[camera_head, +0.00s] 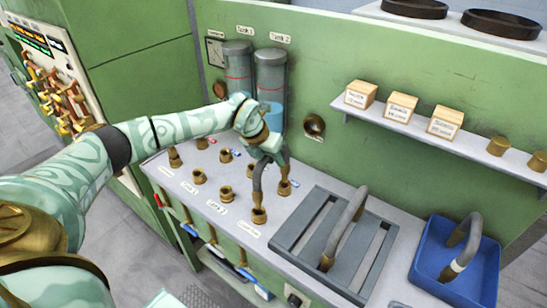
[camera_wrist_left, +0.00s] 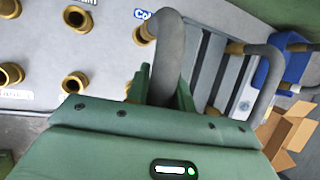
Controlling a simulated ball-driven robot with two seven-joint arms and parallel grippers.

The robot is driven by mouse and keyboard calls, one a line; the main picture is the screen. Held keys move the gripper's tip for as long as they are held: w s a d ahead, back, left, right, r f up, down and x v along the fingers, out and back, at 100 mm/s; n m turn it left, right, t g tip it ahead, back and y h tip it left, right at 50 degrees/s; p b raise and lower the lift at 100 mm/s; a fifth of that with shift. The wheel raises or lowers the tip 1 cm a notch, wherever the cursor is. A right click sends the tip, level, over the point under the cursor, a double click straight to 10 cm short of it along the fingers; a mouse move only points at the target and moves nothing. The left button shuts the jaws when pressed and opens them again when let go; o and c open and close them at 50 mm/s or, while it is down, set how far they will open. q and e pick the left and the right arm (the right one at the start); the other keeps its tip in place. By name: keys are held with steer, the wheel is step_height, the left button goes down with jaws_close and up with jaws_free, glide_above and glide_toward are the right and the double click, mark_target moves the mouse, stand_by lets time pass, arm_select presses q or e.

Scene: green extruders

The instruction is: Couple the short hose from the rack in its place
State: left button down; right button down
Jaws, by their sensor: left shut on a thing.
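My left gripper (camera_head: 269,157) is shut on a short grey hose (camera_head: 257,181) with brass ends. It holds the hose over the bench, arch upward and ends down. The nearer end is right above or on a brass port (camera_head: 259,216), and the other end is at a port (camera_head: 284,188) behind it; I cannot tell whether either is seated. In the left wrist view the grey hose (camera_wrist_left: 169,55) stands between the green fingers. The slatted grey rack (camera_head: 292,238) is to the right, with a larger grey hose (camera_head: 347,225) on it. My right gripper is not in view.
Several other brass ports (camera_head: 198,176) stand to the left on the bench. Two clear tanks (camera_head: 238,68) rise behind the gripper. A blue bin (camera_head: 428,270) with another hose (camera_head: 470,240) is at the right. A shelf (camera_head: 450,145) with small boxes is above.

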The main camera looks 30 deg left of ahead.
arm_select(q)
steer(key=shift+f+b, duration=1.25)
steer(key=shift+f, duration=0.8)
steer(key=c, duration=1.1)
jaws_free()
